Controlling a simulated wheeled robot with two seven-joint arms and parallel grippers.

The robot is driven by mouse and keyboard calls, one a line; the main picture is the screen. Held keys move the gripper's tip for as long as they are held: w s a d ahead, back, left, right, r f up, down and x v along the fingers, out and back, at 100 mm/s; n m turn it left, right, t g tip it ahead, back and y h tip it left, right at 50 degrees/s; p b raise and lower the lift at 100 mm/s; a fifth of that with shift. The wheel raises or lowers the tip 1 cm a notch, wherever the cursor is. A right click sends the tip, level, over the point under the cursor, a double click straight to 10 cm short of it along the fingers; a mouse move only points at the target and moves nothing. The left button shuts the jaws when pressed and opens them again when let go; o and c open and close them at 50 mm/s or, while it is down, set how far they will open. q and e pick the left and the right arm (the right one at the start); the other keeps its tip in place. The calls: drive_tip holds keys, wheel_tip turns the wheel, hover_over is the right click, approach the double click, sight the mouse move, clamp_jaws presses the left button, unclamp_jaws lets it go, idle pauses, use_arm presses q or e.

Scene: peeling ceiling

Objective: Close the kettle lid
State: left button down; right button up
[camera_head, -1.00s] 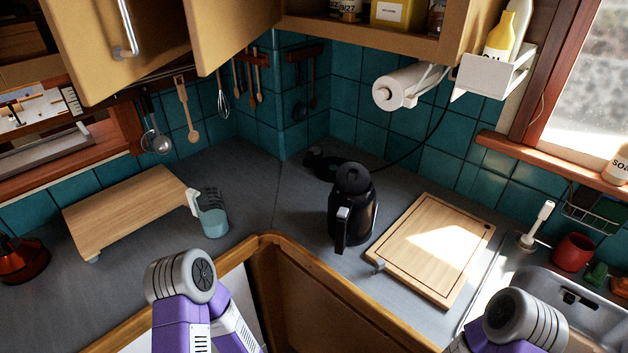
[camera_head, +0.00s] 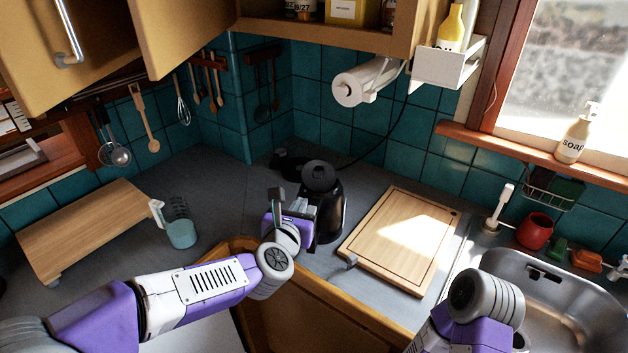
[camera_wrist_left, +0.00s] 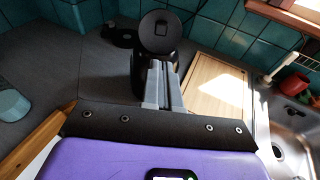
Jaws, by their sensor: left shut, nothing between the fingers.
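The black kettle (camera_head: 332,212) stands upright on the counter near the corner. Its round dark lid (camera_head: 320,176) is raised at the top, its disc face turned toward me. In the left wrist view the lid (camera_wrist_left: 160,32) shows as a disc beyond the fingers. My left gripper (camera_head: 277,196) is just left of and in front of the kettle, hiding part of its handle side. Its two fingers (camera_wrist_left: 163,72) are shut together and empty, pointing toward the kettle below the lid; contact cannot be told. Only my right arm's wrist shows; its gripper is out of view.
A cutting board (camera_head: 400,240) lies right of the kettle, with the sink (camera_head: 545,300) beyond it. A measuring jug (camera_head: 180,230) and a raised wooden board (camera_head: 85,228) stand at left. A dark round base (camera_head: 288,160) with a cord sits behind. Cabinets hang above.

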use_arm(q)
drive_tip(key=p, duration=0.3)
approach(316, 174)
drive_tip(key=x, duration=0.6)
drive_tip(key=shift+w+d+f, duration=0.15)
drive_tip(key=shift+w+d, duration=0.05)
drive_tip(key=shift+w, duration=0.15)
